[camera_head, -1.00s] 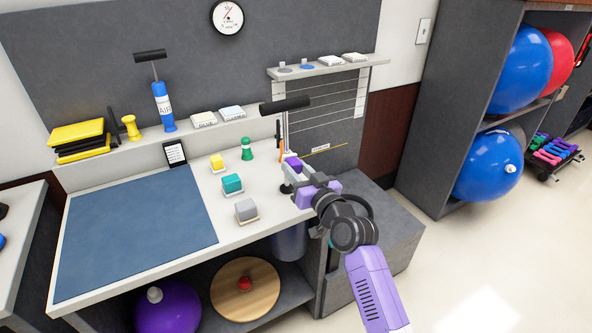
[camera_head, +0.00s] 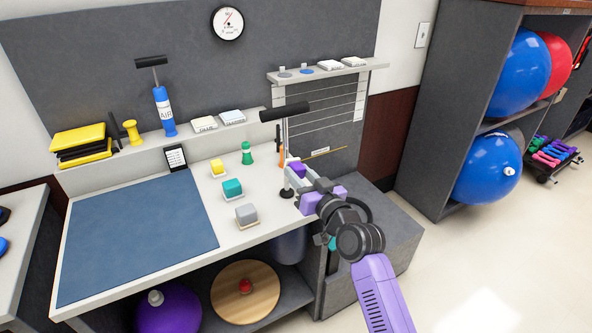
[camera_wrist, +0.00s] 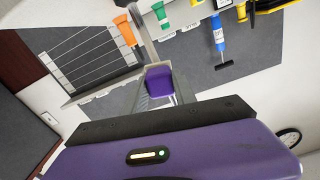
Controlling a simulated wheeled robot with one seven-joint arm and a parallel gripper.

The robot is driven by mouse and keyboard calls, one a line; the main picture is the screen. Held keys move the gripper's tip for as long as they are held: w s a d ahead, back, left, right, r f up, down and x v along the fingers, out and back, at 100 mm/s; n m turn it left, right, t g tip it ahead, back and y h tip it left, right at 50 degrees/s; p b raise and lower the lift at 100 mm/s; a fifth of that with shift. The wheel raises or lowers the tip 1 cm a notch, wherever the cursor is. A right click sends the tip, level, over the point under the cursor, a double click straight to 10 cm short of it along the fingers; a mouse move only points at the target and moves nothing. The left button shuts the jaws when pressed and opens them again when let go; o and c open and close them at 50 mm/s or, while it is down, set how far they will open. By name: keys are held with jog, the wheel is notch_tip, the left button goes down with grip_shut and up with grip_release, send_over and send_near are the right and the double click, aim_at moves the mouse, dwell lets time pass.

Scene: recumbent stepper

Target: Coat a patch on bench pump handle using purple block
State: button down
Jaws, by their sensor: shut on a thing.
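The wrist view shows the purple block (camera_wrist: 160,82) in front of my purple housing. I cannot see any coated patch on the handle.
Yellow (camera_head: 217,168), teal (camera_head: 232,188) and grey (camera_head: 246,214) blocks stand left of my gripper. A green piece (camera_head: 247,153) and an orange upright item (camera_head: 280,157) stand behind. A blue mat (camera_head: 135,235) covers the bench's left. A shelf (camera_head: 330,69) hangs above right.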

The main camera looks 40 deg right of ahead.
aim_at(301, 175)
jog(key=shift+v, duration=2.5)
jog(key=shift+w+d+f, duration=0.1)
jog(key=shift+d, duration=0.05)
jog(key=x, duration=0.5)
notch_tip(301, 175, down, 6)
jog(key=b, duration=0.5)
jog(key=shift+w+b, duration=0.1)
jog(key=shift+b, duration=0.2)
jog(key=shift+f+b, duration=0.75)
jog(key=shift+b, duration=0.1)
jog(key=shift+b+x, duration=0.35)
jog(key=shift+x, duration=0.55)
jog(key=shift+w+r, duration=0.1)
jog(key=shift+r, duration=0.05)
jog(key=shift+r+p, duration=2.3)
jog(key=shift+r, duration=0.6)
